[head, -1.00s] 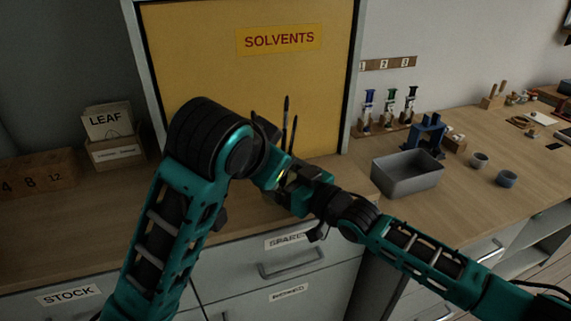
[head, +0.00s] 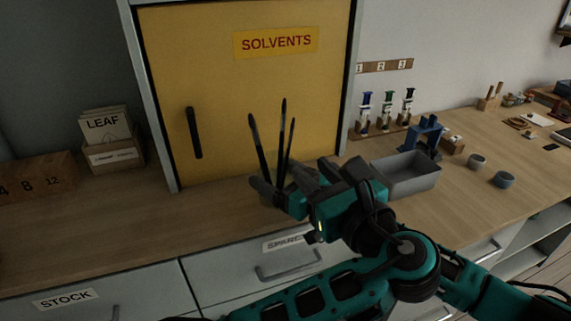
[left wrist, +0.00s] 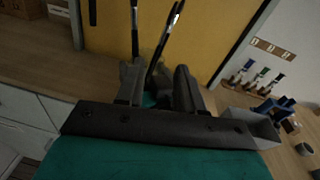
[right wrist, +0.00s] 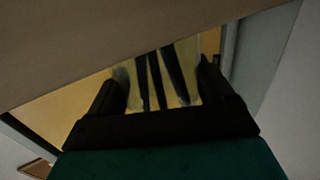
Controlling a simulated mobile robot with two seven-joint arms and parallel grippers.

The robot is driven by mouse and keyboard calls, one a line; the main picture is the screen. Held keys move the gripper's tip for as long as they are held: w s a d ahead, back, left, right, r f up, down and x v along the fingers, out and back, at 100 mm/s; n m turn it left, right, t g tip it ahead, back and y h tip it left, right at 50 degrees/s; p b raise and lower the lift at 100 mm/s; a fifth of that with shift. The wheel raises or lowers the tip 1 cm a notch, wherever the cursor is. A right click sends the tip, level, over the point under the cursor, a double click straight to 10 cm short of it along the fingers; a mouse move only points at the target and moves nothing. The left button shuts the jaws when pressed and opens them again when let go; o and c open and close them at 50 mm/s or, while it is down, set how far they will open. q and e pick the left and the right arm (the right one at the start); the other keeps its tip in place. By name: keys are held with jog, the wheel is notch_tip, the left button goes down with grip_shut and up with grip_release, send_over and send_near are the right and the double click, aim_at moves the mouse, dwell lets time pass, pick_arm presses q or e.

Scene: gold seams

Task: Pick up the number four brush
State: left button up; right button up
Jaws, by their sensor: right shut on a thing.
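Three dark, slim brushes stand close together in front of the yellow cabinet door: a left one (head: 257,140), a middle one (head: 283,130) and a right one (head: 290,142). I cannot read which is number four. My right gripper (head: 273,190) is at their lower ends, shut on a pale, see-through brush jar (right wrist: 183,90), mostly hidden in the head view. My left gripper (head: 314,173) is just right of the brushes. Its fingers stand apart in the left wrist view, with a brush (left wrist: 165,40) showing between them; I see no grip on it.
The yellow solvents cabinet (head: 240,90) with a dark handle (head: 194,132) stands close behind. A grey bin (head: 410,177) is right of my left gripper. A stand with coloured-top tubes (head: 385,120) is behind it.

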aim_at(290, 144)
pick_arm(q)
jog(key=shift+m+t, duration=0.3)
jog(key=shift+m, duration=0.5)
jog(key=x, duration=0.7)
jog(key=r+x, duration=0.1)
jog(key=x, duration=0.3)
jog(key=shift+a, duration=0.15)
grip_shut()
